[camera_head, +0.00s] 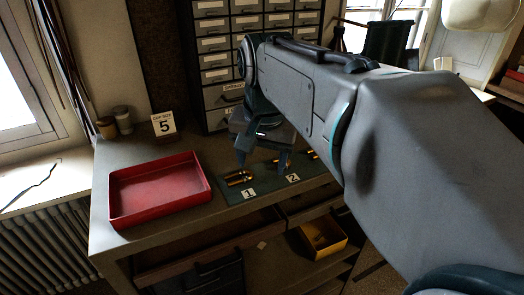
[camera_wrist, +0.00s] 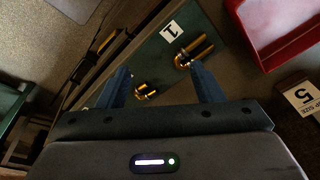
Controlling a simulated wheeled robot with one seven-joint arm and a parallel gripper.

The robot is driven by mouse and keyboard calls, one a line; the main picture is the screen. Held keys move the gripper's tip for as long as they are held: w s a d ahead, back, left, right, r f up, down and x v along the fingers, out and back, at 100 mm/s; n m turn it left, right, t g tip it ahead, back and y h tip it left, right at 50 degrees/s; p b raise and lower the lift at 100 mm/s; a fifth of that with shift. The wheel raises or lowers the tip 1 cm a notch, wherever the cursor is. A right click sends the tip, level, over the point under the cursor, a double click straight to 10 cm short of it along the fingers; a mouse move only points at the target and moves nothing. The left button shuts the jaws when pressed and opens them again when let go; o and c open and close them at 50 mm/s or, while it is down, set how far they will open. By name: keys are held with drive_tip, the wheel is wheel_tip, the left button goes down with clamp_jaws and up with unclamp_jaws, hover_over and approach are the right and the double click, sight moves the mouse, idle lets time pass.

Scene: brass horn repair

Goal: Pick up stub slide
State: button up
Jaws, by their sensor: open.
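A shorter brass piece (camera_wrist: 145,91) shows between my fingers in the wrist view and looks like the stub slide, though neither is named. In the head view my gripper (camera_head: 263,164) hangs over the mat, fingers pointing down and partly hiding the brass near label 2 (camera_head: 293,178). My gripper (camera_wrist: 161,74) is open and empty in the wrist view.
A red tray (camera_head: 113,207) stands left of the mat, with a card marked 5 (camera_head: 163,124) and small jars (camera_head: 122,119) behind it. A drawer cabinet (camera_head: 214,62) rises at the back. A yellow bin (camera_head: 335,247) sits below the bench top.

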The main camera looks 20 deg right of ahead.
drive_tip(key=w+d+r+m+g+b, duration=0.2)
drive_tip(key=w+d+r+m+b, duration=0.1)
drive_tip(key=w+d+r+m, duration=0.55)
drive_tip(key=shift+m, duration=0.85)
drive_tip(key=s+f, duration=0.1)
drive_tip(key=f, duration=0.5)
drive_tip(key=s+f, duration=0.1)
drive_tip(key=f, duration=0.2)
drive_tip(key=shift+s+a+f, duration=0.25)
drive_tip(key=shift+s+a, duration=0.05)
drive_tip(key=shift+a, duration=0.1)
drive_tip(key=shift+w+d+f, duration=0.1)
drive_tip(key=shift+w+f, duration=0.05)
drive_tip(key=shift+f, duration=2.55)
drive_tip(key=c, duration=1)
